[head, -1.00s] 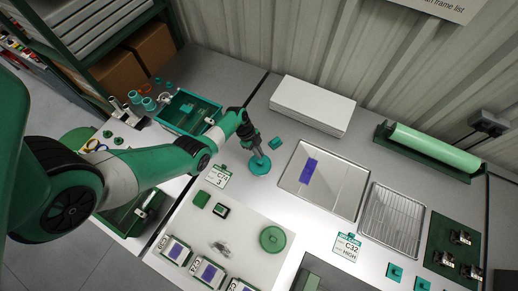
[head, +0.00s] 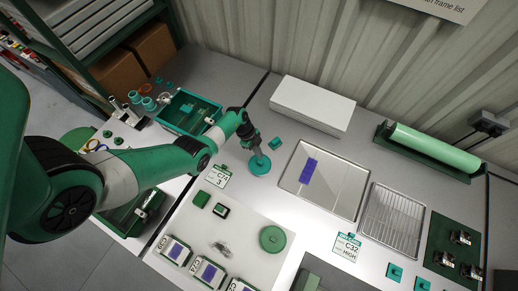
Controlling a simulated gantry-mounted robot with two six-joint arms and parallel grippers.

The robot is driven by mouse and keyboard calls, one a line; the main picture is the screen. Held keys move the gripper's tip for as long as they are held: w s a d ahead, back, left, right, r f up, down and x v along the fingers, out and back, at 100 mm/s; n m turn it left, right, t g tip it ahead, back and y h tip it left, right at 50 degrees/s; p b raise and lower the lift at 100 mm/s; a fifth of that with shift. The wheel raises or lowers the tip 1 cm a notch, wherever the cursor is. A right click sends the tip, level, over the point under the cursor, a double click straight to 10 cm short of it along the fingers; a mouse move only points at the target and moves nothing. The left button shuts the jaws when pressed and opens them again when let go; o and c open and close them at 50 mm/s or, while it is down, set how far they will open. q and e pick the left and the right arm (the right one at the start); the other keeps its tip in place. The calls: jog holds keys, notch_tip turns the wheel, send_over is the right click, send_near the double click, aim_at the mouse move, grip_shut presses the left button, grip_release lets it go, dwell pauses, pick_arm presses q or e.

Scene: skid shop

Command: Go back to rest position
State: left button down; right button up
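My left arm comes in from the left, and its gripper (head: 256,150) points down over the steel bench. The gripper's tip is at a round teal disc (head: 260,166). I cannot tell whether the fingers hold the disc or are only above it, as they are small and dark here. My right gripper is not in view.
A small teal block (head: 275,143) lies right of the gripper. A teal bin (head: 172,105) is behind the arm. A white board (head: 200,230) lies in front.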

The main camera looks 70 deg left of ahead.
aim_at(262, 163)
pick_arm(q)
jog(key=shift+f, duration=0.15)
jog(key=shift+f+b, duration=2.8)
jog(key=shift+f, duration=0.2)
jog(key=shift+r, duration=0.1)
notch_tip(262, 163, up, 7)
jog(key=p, duration=0.7)
jog(key=shift+p, duration=0.35)
